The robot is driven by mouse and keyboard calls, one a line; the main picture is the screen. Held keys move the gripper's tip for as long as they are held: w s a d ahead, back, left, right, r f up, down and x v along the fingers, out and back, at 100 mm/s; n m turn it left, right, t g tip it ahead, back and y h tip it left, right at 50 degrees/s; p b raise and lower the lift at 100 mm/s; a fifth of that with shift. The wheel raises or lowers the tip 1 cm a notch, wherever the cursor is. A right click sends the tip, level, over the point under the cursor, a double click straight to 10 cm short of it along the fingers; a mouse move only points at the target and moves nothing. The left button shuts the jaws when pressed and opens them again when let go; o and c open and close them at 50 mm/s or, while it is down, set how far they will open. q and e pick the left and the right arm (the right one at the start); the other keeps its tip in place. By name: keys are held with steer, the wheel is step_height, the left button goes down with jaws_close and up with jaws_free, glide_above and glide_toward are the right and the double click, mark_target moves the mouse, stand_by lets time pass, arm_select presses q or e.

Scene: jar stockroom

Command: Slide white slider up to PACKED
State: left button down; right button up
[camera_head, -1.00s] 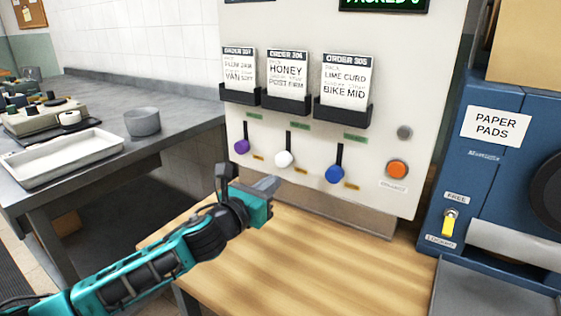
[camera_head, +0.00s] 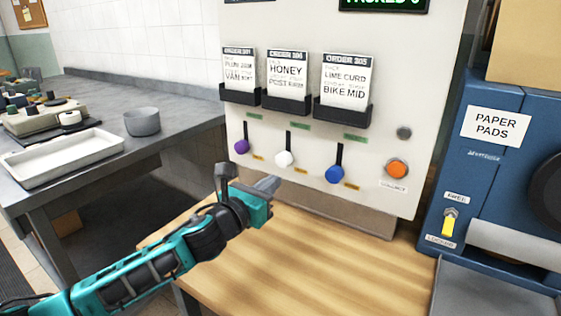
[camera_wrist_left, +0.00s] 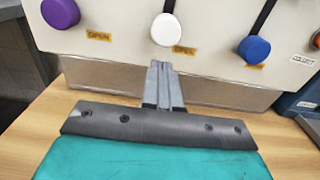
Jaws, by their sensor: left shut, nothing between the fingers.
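The white slider knob (camera_head: 284,159) sits at the bottom of its dark vertical slot, under the HONEY order card, between the purple knob (camera_head: 241,146) and the blue knob (camera_head: 335,174). It also shows at the top middle of the left wrist view (camera_wrist_left: 165,29), with a yellow OPEN label beside it. A green label (camera_head: 299,126) is at the slot's top; its writing is too small to read. My left gripper (camera_head: 268,184) is shut and empty, just below and in front of the white knob, apart from it. My right gripper is not in view.
Order cards stand in black holders (camera_head: 287,104) above the sliders. An orange button (camera_head: 397,169) is at the panel's right. A blue PAPER PADS machine (camera_head: 480,170) stands right of the panel. The wooden table (camera_head: 320,265) below is clear.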

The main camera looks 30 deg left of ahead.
mark_target(281, 160)
arm_select(q)
steer(key=shift+w+d+p, duration=0.2)
steer(key=shift+w+p, duration=0.1)
steer(key=shift+w, duration=1.95)
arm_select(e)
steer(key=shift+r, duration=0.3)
arm_select(q)
steer(key=shift+s, duration=0.1)
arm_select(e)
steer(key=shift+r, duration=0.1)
arm_select(q)
steer(key=shift+s, duration=0.25)
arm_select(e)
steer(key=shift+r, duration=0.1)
